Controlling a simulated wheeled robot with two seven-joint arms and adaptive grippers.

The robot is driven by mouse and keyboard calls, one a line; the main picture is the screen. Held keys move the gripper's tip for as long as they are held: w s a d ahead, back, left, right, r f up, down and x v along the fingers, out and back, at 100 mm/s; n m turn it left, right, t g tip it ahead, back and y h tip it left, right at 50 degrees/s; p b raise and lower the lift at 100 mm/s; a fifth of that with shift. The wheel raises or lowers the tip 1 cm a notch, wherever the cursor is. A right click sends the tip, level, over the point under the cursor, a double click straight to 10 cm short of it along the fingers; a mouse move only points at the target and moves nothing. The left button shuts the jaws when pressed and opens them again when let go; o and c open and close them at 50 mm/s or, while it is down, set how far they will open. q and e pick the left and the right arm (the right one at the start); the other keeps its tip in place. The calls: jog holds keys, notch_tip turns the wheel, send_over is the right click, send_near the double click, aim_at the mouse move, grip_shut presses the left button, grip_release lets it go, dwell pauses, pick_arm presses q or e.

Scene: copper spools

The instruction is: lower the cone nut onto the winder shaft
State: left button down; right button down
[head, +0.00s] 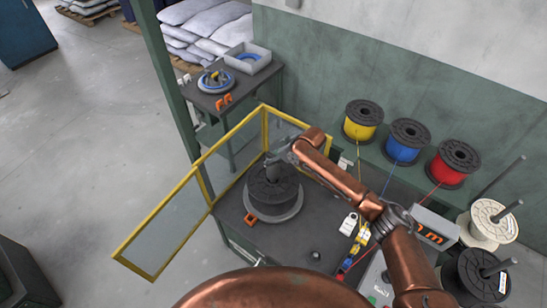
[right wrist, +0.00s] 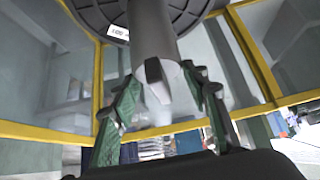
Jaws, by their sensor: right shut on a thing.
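My right gripper (head: 277,160) is over the black spool (head: 272,189) on the winder, at the bench's left part. In the right wrist view, its green fingers (right wrist: 160,92) are on either side of a smooth grey round piece, which I take as the cone nut (right wrist: 152,30). The gripper is shut on it. The spool's dark flange (right wrist: 190,10) shows behind the piece at the top. In the head view the gripper and wrist cover most of the nut. I cannot make out the winder shaft or whether the nut touches it. My left gripper is not in view.
A yellow-framed guard (head: 206,185) stands around the winder's left and back. Yellow (head: 362,119), blue (head: 407,142) and red (head: 454,163) wire spools stand on a shelf behind the bench (head: 290,238). White (head: 490,224) and black (head: 470,280) spools are at the right.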

jog(key=shift+f+b, duration=0.45)
jog(key=shift+f, duration=0.75)
jog(key=c, duration=1.3)
grip_release()
jog(key=shift+o, duration=1.3)
jog(key=shift+f, duration=0.1)
jog(key=v, duration=1.2)
